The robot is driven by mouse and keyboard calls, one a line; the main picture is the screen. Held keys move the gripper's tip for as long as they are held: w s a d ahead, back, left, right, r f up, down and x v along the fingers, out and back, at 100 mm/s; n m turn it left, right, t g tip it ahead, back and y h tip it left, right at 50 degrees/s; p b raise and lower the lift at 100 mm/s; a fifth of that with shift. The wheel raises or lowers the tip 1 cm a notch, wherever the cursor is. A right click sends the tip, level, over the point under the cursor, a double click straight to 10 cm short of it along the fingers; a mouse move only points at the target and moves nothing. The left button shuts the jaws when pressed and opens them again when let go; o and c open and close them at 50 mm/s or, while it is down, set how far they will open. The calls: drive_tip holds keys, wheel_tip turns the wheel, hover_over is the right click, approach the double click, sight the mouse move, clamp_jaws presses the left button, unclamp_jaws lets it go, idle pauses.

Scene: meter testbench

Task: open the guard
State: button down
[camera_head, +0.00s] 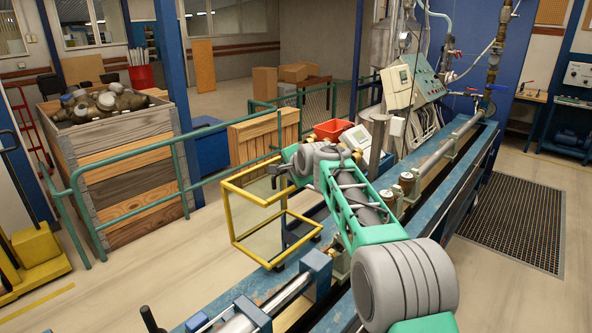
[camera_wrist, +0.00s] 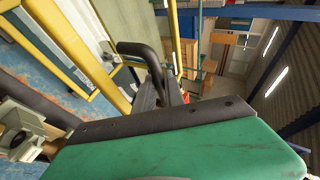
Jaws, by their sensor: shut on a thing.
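The guard is a yellow frame (camera_head: 232,222) with see-through panels, at the left side of the blue test bench (camera_head: 335,262) in the head view. It stands out over the floor on that side. Its yellow bars also show in the wrist view (camera_wrist: 72,45). My gripper (camera_head: 279,171) is at the guard's upper edge, at the end of my green arm. In the wrist view, a black looped handle (camera_wrist: 140,48) rises beside the yellow bars, and my gripper (camera_wrist: 168,88) is shut on it. The exact contact is partly hidden by my green wrist housing.
A green railing (camera_head: 130,177) runs left of the guard, with a wooden crate (camera_head: 120,208) of meters behind it. Open floor lies left of the bench.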

drive_tip(key=shift+s+a+f, duration=0.15)
drive_tip(key=shift+f, duration=0.2)
drive_tip(key=c, duration=1.5)
unclamp_jaws()
drive_tip(key=shift+c, duration=0.2)
drive_tip(key=shift+o, duration=0.5)
drive_tip(key=shift+d+r, duration=0.15)
drive_tip(key=shift+d, duration=0.15)
drive_tip(key=b+v, duration=0.2)
drive_tip(key=v, duration=0.6)
drive_tip(key=shift+b, duration=0.4)
drive_tip(key=shift+a+r, duration=0.1)
drive_tip(key=shift+a, duration=0.05)
